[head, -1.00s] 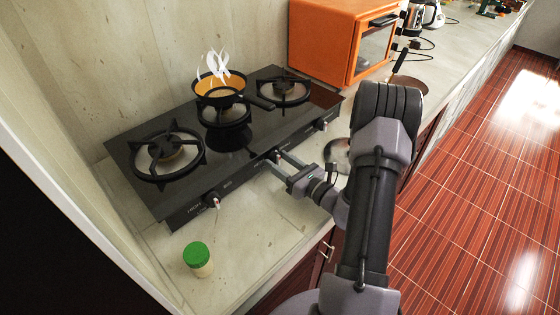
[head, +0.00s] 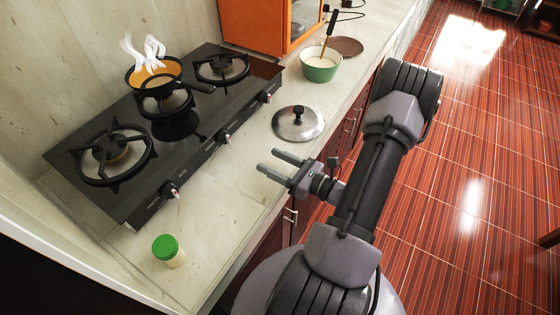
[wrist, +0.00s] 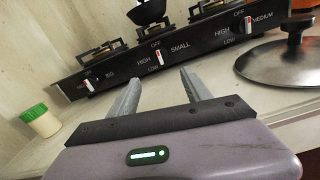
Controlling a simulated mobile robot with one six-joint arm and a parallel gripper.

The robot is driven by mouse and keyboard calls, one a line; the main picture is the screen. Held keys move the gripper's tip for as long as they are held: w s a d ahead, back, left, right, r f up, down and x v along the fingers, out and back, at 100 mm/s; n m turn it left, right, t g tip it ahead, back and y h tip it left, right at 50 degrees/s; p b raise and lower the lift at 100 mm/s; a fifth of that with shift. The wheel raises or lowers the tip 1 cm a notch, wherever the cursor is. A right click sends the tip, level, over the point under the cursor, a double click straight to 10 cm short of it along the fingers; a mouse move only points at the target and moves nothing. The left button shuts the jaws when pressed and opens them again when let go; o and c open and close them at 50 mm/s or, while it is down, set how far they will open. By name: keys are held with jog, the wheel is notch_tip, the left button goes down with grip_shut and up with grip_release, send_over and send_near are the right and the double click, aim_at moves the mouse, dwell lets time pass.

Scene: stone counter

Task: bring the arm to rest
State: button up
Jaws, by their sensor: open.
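My gripper (head: 274,162) is open and empty. In the head view it is above the front edge of the stone counter (head: 215,215), pointing left toward the stove, apart from it. In the wrist view its two fingers (wrist: 158,92) are spread with nothing between them, and the stove front with its knobs is beyond them. My arm reaches up from the bottom of the head view, over the floor beside the counter.
A black gas stove (head: 150,130) holds a steaming pan (head: 155,75). A metal lid (head: 298,122), a green bowl (head: 320,68) and a green-capped jar (head: 168,250) stand on the counter. An orange oven (head: 262,25) is behind. The tiled floor (head: 490,150) at right is clear.

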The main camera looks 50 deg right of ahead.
jog(key=shift+s+d, duration=0.15)
jog(key=shift+s, duration=1)
jog(key=w+a+r+n+g+y, duration=0.1)
jog(key=a+r+n+g+y, duration=0.45)
jog(key=a+n, duration=0.55)
jog(key=a+r+n+g+y, duration=0.2)
jog(key=a+r+n+g, duration=0.6)
jog(key=a, duration=0.5)
jog(key=s+a+r+n+t+h, duration=0.1)
jog(key=s+a+r+n+h, duration=0.4)
jog(key=r+n+h, duration=0.3)
jog(key=n, duration=0.4)
jog(key=shift+s+a+r+n, duration=0.15)
jog(key=shift+s+a+n, duration=0.15)
jog(key=shift+s+a, duration=0.1)
